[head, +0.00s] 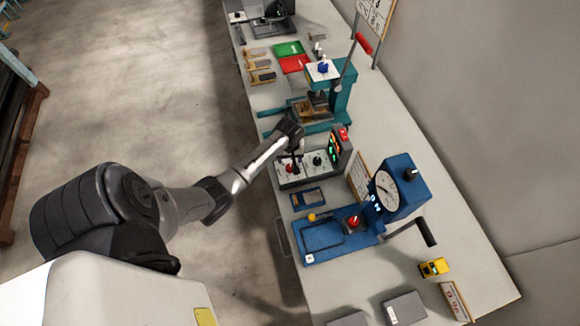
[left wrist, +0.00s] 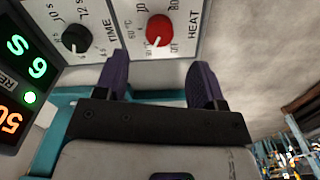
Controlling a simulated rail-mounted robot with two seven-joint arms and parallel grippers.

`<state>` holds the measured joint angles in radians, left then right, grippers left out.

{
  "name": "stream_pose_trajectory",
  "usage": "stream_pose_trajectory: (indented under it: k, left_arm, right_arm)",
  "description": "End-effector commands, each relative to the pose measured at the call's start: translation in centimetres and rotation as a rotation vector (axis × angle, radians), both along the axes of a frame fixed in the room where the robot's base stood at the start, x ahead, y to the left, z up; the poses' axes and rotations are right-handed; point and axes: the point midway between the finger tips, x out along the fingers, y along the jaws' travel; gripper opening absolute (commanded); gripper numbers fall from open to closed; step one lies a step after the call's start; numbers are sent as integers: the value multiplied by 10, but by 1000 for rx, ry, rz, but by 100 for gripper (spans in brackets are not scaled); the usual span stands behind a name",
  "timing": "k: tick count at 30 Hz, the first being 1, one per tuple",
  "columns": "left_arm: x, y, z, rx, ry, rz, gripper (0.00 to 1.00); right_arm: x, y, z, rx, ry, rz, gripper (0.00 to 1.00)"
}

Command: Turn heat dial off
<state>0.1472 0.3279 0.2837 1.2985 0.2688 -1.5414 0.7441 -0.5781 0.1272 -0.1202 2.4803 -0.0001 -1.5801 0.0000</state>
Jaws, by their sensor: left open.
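The red heat dial (left wrist: 158,29) is on a pale panel marked HEAT, with an OFF mark at its rim. Its white pointer line faces the lower edge of the picture, near the OFF mark; I cannot tell its exact setting. The dial also shows in the head view (head: 290,168), at the left of the control box (head: 300,176). My left gripper (left wrist: 160,80) is open and empty, its two dark fingers apart and pointing toward the panel, with the dial ahead between them and not gripped. In the head view the left gripper (head: 297,150) is just above the box. My right gripper is out of view.
A black TIME dial (left wrist: 76,38) sits beside the heat dial, near a lit display (left wrist: 28,70). A teal press (head: 335,95) with a red-handled lever stands behind the box. A blue machine with a gauge (head: 387,190) stands in front. The bench (head: 455,240) has bare room at the right.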

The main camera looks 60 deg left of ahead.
Motion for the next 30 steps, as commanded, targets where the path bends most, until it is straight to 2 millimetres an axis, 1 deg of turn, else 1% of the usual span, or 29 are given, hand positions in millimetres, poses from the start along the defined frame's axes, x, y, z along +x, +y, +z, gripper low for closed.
stream_pose_trajectory:
  k: [1, 6, 12, 18, 27, 28, 30]
  left_arm:
    - [0, 0, -11, -1, 2, 1, 63]
    - [0, 0, -38, 0, 1, 0, 63]
    - [0, 0, -59, 0, 1, -1, 63]
    - [0, 0, -68, 1, 0, -1, 63]
    - [0, 0, -69, 1, 0, -1, 63]
    - [0, 0, -69, 1, 0, -1, 62]
    - [0, 0, -69, 1, 0, -1, 56]
  right_arm:
    - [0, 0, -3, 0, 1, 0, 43]
    - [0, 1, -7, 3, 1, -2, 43]
    - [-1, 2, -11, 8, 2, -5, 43]
    - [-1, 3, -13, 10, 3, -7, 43]
    - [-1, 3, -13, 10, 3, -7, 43]
    - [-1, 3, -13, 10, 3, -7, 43]
    - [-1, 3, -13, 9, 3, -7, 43]
